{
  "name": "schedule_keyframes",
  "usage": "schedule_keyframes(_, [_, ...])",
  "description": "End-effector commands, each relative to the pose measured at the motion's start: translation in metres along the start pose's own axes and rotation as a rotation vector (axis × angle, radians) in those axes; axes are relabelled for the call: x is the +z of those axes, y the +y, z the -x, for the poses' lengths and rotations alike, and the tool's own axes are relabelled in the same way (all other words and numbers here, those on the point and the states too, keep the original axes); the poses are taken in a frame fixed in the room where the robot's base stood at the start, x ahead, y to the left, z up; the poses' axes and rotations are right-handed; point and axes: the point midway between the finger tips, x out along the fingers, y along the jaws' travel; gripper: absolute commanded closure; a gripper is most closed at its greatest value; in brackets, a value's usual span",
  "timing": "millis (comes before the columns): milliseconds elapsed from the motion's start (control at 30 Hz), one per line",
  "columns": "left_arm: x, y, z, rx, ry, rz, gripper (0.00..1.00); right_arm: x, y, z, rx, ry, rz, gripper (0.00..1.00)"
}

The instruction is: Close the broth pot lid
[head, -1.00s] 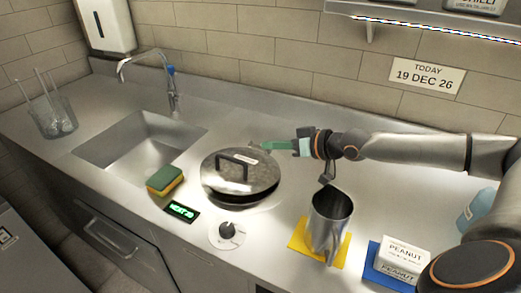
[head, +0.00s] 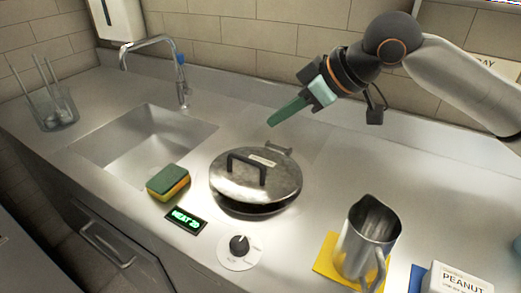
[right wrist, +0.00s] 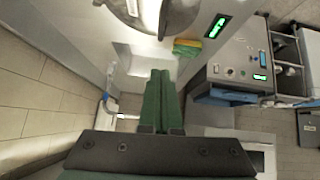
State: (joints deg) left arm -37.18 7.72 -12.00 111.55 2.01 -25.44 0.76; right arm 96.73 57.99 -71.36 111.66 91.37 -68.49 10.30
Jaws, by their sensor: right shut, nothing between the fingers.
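The broth pot lid (head: 283,180) is a round grey metal disc with a black bar handle (head: 247,165) and a hinge bracket (head: 281,148) at its back. It lies low and nearly flat over the pot (head: 254,209) in the counter. A dark band shows under its front edge; I cannot tell whether it is fully seated. My right gripper (head: 272,122), with green fingers, is shut and empty in the air behind and above the lid, apart from it. Its shut fingers also show in the right wrist view (right wrist: 158,74). My left gripper is not in view.
A heat display (head: 186,218), a knob (head: 239,245) and a sponge (head: 168,183) are in front of and left of the pot. A metal jug (head: 368,238) stands on a yellow mat (head: 325,262) at right. The sink (head: 145,145) is left.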

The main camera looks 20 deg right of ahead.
Motion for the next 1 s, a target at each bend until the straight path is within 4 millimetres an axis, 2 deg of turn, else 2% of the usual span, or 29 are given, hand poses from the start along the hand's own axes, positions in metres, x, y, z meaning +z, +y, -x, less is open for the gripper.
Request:
schedule_keyframes(167, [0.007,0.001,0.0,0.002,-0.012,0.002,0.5,0.0,-0.001,-0.024,-0.001,-0.001,-0.001,1.0])
schedule_keyframes(533, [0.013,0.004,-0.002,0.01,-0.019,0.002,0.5,0.0,0.0,-0.101,0.0,0.0,-0.001,1.0])
schedule_keyframes(700, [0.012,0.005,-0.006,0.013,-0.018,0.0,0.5,0.02,0.001,-0.117,0.002,0.001,-0.003,1.0])
schedule_keyframes(1000, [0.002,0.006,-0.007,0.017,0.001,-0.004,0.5,0.028,0.001,-0.125,0.001,0.004,-0.003,1.0])
